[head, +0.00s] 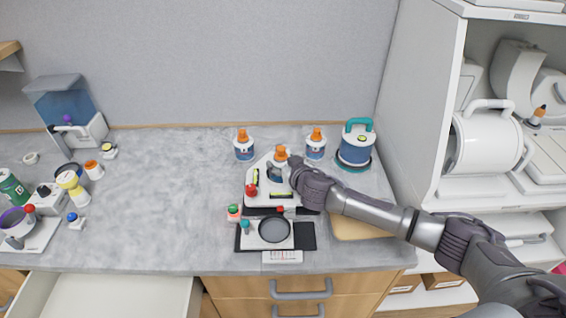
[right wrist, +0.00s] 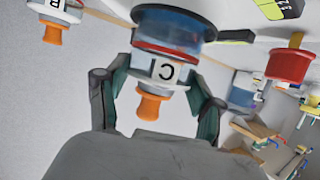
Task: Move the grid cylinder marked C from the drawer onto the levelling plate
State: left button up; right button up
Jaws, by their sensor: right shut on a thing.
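The grid cylinder marked C (right wrist: 167,70) has a blue body, a white collar with the letter and an orange knob. My right gripper (right wrist: 155,108) is shut on it, a finger on each side near the collar. In the head view the right gripper (head: 286,172) holds the cylinder (head: 281,153) upright over the white levelling plate (head: 256,200). I cannot tell whether its base touches the plate. The plate has a red knob, which also shows in the right wrist view. The drawer (head: 105,298) at the lower left is open, its visible part empty. My left gripper is not in view.
Two similar orange-topped cylinders (head: 244,146) (head: 316,144) stand behind the plate, left and right. A blue canister with a teal handle (head: 356,145) stands at the back right. A black round dish (head: 274,229) is in front.

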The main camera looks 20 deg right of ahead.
jog(key=o, duration=1.4)
jog(key=shift+f, duration=0.1)
jog(key=shift+r, duration=0.25)
jog(key=shift+s, duration=0.25)
jog(key=b+v, duration=0.1)
jog(key=v, duration=1)
jog(key=shift+s+r+b, duration=0.15)
jog(key=shift+s+b, duration=0.1)
jog(key=shift+b, duration=0.15)
